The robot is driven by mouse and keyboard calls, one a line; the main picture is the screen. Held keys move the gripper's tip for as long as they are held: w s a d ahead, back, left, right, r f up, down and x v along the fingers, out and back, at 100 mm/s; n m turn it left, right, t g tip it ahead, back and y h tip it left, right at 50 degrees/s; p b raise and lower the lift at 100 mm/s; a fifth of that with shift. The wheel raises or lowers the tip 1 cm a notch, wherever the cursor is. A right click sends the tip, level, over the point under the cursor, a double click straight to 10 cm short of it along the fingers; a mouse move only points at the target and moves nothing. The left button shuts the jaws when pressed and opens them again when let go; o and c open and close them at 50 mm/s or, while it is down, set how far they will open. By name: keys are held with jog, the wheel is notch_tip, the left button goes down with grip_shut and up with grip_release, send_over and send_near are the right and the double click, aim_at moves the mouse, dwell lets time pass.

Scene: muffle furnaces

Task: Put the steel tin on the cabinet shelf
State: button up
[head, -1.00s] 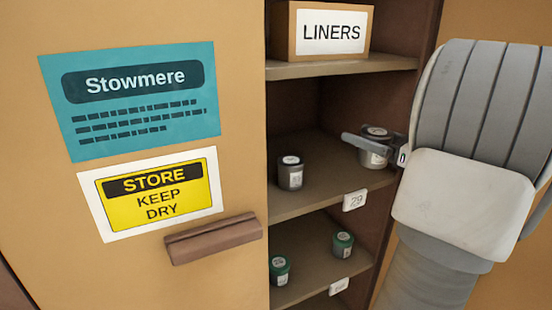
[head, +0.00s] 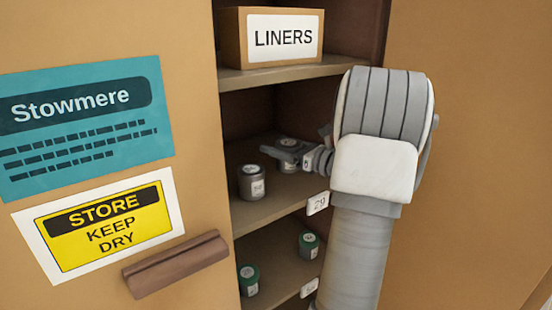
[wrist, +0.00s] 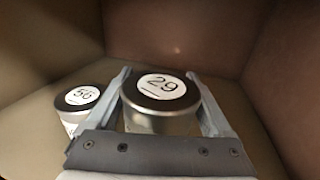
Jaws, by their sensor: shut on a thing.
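My gripper (head: 290,150) is shut on a steel tin (head: 288,166) inside the cabinet, over the middle shelf (head: 270,212). In the wrist view this tin (wrist: 160,103) is upright between the two fingers, with a dark lid and a label reading 29. In the head view my fingers partly hide it, and I cannot tell whether its base touches the shelf. A second steel tin (head: 251,183), labelled 56 in the wrist view (wrist: 80,103), stands on the same shelf to its left. The shelf edge carries a tag (head: 318,203) reading 29.
A LINERS box (head: 272,38) sits on the shelf above. Two green tins (head: 309,245) (head: 249,280) stand on the shelf below. The cabinet door (head: 100,25) with signs and a brown handle (head: 175,264) is at the left. The cabinet's back and side walls close in around the gripper.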

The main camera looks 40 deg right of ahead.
jog(key=shift+w+f, duration=0.4)
jog(key=shift+w, duration=0.1)
jog(key=shift+f, duration=1.8)
jog(key=shift+f, duration=0.1)
jog(key=o, duration=1.4)
